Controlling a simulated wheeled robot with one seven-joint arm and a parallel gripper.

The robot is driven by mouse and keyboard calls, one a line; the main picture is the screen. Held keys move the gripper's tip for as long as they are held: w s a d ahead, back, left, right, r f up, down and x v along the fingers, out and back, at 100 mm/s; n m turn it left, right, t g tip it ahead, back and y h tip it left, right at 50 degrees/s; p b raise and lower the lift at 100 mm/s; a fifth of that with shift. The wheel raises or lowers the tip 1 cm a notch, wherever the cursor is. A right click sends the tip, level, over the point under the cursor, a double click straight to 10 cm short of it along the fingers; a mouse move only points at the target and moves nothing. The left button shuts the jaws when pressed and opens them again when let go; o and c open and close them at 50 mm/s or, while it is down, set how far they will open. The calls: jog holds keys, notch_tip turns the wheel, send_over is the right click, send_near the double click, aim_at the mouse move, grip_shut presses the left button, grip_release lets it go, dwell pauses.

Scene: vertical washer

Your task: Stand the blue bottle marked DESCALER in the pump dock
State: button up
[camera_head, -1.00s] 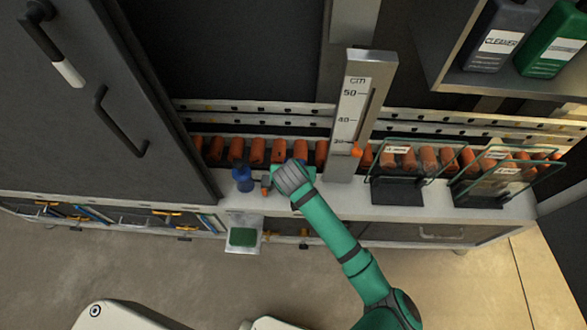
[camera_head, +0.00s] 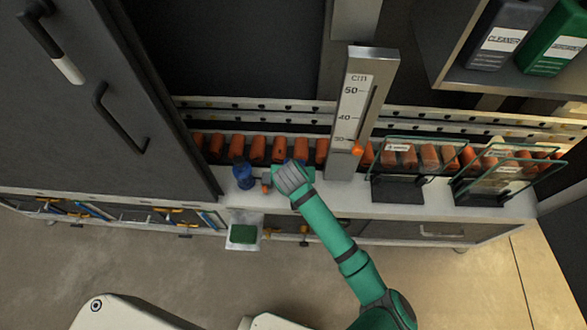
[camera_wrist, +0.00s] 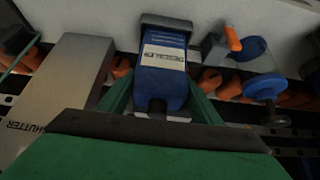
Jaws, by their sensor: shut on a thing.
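The blue bottle (camera_wrist: 168,78) shows in the wrist view with its white DESCALER label facing the camera and its dark neck nearest me. My gripper (camera_wrist: 162,88) is shut on it, with one green finger on each side. A dark grey piece (camera_wrist: 167,22), perhaps the pump dock, lies at the bottle's far end. I cannot tell whether the base is seated in it. In the head view my gripper (camera_head: 284,176) is over the white counter, left of the height gauge, and hides the bottle.
A blue valve wheel (camera_wrist: 265,86) and an orange lever (camera_wrist: 232,38) are close beside the bottle. The height gauge (camera_head: 352,115) stands right of my gripper. Glass-sided holders (camera_head: 398,190) are farther right. A small tray with a green pad (camera_head: 243,234) juts from the counter front.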

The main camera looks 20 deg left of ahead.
jog(key=shift+f, duration=0.3)
jog(key=shift+d+f, duration=0.1)
jog(key=shift+f, duration=0.1)
jog(key=shift+s+f, duration=0.1)
jog(key=o, duration=1.6)
jog(key=shift+f, duration=0.1)
